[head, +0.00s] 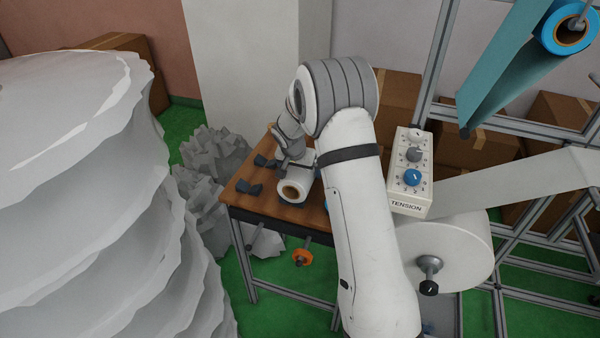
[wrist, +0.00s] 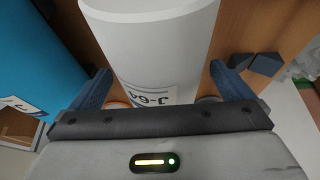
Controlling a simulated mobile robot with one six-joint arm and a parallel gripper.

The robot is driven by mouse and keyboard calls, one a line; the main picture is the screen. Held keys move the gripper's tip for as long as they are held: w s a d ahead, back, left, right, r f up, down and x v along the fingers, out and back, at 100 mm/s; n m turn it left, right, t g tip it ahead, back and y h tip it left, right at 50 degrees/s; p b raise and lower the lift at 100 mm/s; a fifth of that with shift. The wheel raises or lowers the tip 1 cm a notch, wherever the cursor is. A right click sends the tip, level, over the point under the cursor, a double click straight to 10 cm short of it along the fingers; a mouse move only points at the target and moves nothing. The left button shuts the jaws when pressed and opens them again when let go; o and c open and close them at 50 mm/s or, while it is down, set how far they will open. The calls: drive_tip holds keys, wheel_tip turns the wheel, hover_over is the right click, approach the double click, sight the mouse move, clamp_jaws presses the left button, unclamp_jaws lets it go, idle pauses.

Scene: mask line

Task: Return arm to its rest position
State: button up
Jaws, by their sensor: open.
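My arm reaches over a wooden table (head: 268,204) in the head view, with my gripper (head: 291,168) low above it. A white roll (head: 293,189) with a brown core lies there, close to my gripper. In the wrist view my gripper (wrist: 160,72) has its two blue-grey fingers spread apart. The white roll (wrist: 152,45), with a label reading J-64, lies between and ahead of them. I cannot tell whether either finger touches it. My own arm hides part of the table.
A blue roll (wrist: 22,62) lies left in the wrist view. Dark blocks (head: 249,187) sit on the table's left part. A TENSION box (head: 411,170) and a large white roll (head: 455,255) stand right of my arm. A big pale ridged mass (head: 90,190) fills the left.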

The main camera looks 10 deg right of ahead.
drive_tip(key=v, duration=0.5)
drive_tip(key=shift+s+a+r+b, duration=0.1)
drive_tip(key=shift+s+r+b, duration=0.05)
drive_tip(key=shift+r+b, duration=0.2)
drive_tip(key=s+d+r+n, duration=0.1)
drive_tip(key=s+r, duration=0.5)
drive_tip(key=s, duration=0.3)
drive_tip(key=s+d+r+n, duration=0.1)
drive_tip(key=s+r+n, duration=0.1)
drive_tip(key=s+r, duration=0.55)
drive_tip(key=s+a+n+g+y, duration=0.1)
drive_tip(key=s+n+y, duration=0.1)
drive_tip(key=s, duration=1.9)
drive_tip(key=shift+n, duration=0.5)
drive_tip(key=shift+w, duration=0.1)
